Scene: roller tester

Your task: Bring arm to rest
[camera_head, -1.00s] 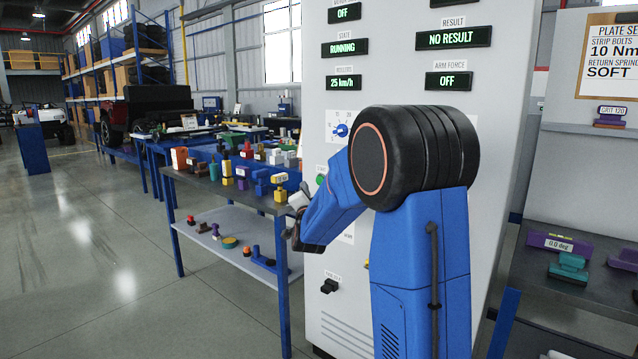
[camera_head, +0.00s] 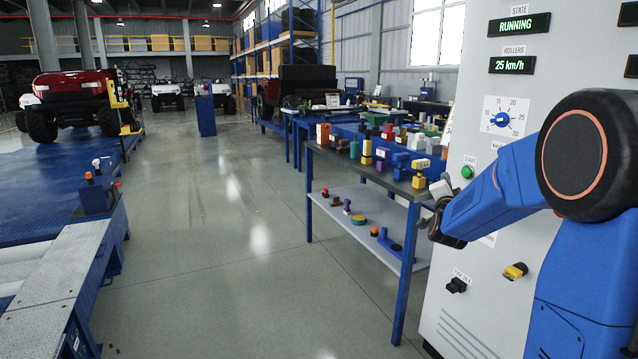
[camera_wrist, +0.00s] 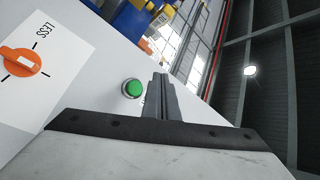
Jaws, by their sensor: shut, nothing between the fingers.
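My arm (camera_head: 495,190) is blue with black joints and stands bent at the right of the head view, in front of the white control cabinet (camera_head: 545,75). Its forearm slopes down to the left, and its end hangs near the cabinet's edge and the work table. In the wrist view my gripper (camera_wrist: 159,82) has its two grey fingers together with nothing between them. A green button (camera_wrist: 132,88) on the cabinet shows just left of the fingers, with a gap I cannot judge. An orange knob (camera_wrist: 20,62) lies further left. The fingers are hard to make out in the head view.
The work table (camera_head: 403,285) with several coloured parts stands left of the cabinet, close to my arm's end. The cabinet reads RUNNING (camera_head: 519,24) and 25 km/h (camera_head: 513,65). A blue roller platform (camera_head: 45,215) is at the left. The floor (camera_head: 215,270) between is clear.

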